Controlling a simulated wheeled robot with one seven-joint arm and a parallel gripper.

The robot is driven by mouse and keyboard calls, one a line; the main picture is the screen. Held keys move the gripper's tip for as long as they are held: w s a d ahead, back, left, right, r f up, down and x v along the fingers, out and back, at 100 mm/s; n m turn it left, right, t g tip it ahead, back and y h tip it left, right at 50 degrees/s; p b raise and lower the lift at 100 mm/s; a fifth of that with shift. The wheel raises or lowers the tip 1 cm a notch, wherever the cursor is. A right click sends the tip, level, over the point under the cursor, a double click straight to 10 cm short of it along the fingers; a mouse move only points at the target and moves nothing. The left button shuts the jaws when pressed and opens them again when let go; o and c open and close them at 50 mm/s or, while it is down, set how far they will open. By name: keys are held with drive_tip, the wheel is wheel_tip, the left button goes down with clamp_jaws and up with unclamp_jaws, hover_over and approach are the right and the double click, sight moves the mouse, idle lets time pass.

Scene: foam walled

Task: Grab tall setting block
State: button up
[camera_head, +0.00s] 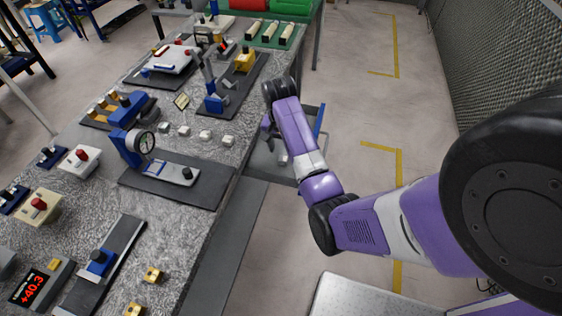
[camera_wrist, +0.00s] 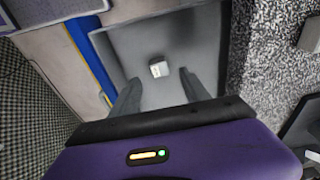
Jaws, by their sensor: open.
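A small pale block with a dark mark on its top (camera_wrist: 159,69) stands on a grey tray surface (camera_wrist: 150,35) in the wrist view. I take it for the tall setting block, though its height is hard to judge from above. My gripper (camera_wrist: 160,77) is open, with one finger on each side of the block in the picture and no visible contact.
The speckled table (camera_head: 225,160) stands left of the tray. Several small pale blocks (camera_head: 205,136) sit on it near a blue dial gauge stand (camera_head: 128,150). The floor on the right (camera_head: 365,100) is clear.

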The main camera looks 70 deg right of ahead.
sight(283, 158)
drive_tip(key=shift+d+f+p, duration=0.15)
drive_tip(key=shift+f+p, duration=0.05)
drive_tip(key=shift+f, duration=1.15)
drive_tip(key=shift+d+f+p, duration=0.1)
drive_tip(key=shift+f+p, duration=0.1)
drive_tip(key=shift+f, duration=1.15)
clamp_jaws()
